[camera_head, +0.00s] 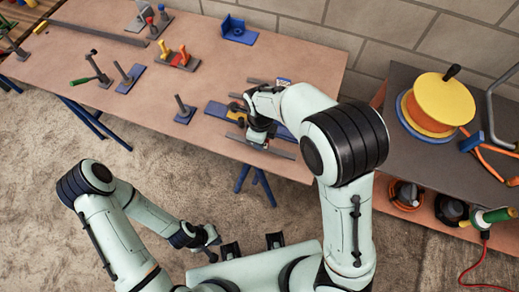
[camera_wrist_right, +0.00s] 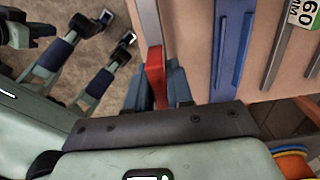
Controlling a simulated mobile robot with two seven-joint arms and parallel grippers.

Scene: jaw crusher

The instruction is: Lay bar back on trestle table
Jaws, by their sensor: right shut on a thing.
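A flat grey bar (camera_head: 270,150) lies along the front edge of the trestle table (camera_head: 180,85), under my right gripper (camera_head: 256,138). In the right wrist view the grey bar (camera_wrist_right: 147,22) runs up from between the jaws of my right gripper (camera_wrist_right: 157,92), with a red piece (camera_wrist_right: 155,72) between the fingers. My right gripper is shut on the bar, and my arm hides part of it. I cannot tell whether the bar touches the tabletop. My left gripper (camera_head: 212,241) hangs off the table, over the floor; its jaws are too small to read.
A blue strip (camera_wrist_right: 233,45) and another grey bar (camera_wrist_right: 266,50) lie beside the held bar. A dark bench (camera_head: 462,170) with a yellow reel (camera_head: 441,100) is at right.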

